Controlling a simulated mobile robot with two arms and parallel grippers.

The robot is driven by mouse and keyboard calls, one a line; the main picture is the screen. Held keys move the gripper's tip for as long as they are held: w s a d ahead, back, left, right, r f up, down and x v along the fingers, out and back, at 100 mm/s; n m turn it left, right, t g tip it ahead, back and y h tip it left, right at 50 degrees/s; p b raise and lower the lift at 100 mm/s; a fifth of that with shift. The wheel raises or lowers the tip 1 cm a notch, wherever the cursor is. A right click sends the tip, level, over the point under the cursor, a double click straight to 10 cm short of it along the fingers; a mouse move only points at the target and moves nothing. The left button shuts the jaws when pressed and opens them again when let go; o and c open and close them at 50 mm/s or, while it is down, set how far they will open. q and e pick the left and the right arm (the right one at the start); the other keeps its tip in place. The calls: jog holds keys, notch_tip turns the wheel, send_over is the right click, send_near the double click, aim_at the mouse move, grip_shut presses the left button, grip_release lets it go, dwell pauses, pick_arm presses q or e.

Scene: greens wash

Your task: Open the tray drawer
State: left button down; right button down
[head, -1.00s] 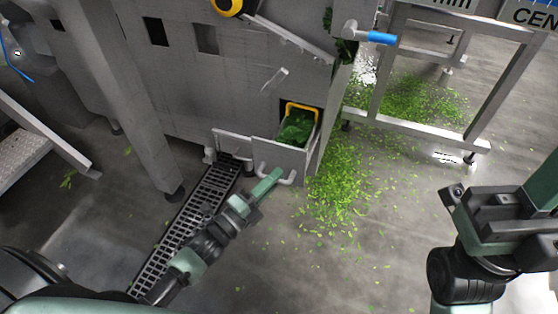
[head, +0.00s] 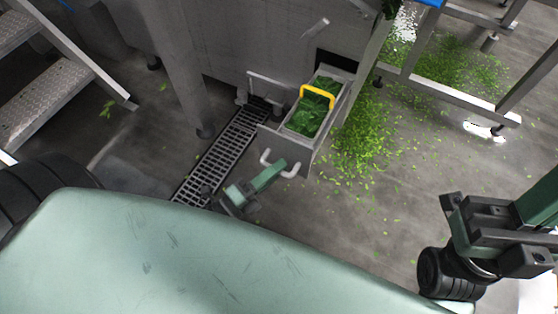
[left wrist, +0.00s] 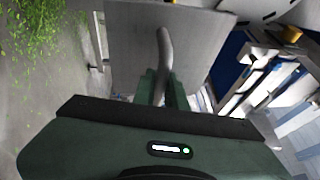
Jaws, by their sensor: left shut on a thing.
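The tray drawer (head: 297,153) stands pulled out from the base of the grey machine, low over the floor. Inside it sits a tray heaped with green leaves (head: 308,115), with a yellow handle (head: 317,92) arched over it. My left gripper (head: 279,170) is shut on the drawer's curved metal handle (head: 266,158). In the left wrist view the handle (left wrist: 165,48) runs down between the fingers (left wrist: 161,88), in front of the flat drawer front (left wrist: 195,35). My right gripper (head: 449,212) hangs empty at the right, away from the drawer; its finger gap is unclear.
A slotted floor drain (head: 228,150) runs beside the drawer on the left. Loose leaf scraps (head: 370,135) cover the floor to the right. Metal steps (head: 45,80) stand at the far left, and a steel frame (head: 450,94) at the upper right.

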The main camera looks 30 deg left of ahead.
pick_arm(q)
jog(key=c, duration=1.5)
grip_release()
jog(key=shift+o, duration=0.2)
jog(key=p+v, duration=0.1)
jog(key=v, duration=0.7)
jog(key=shift+p, duration=0.3)
jog(key=shift+w, duration=0.1)
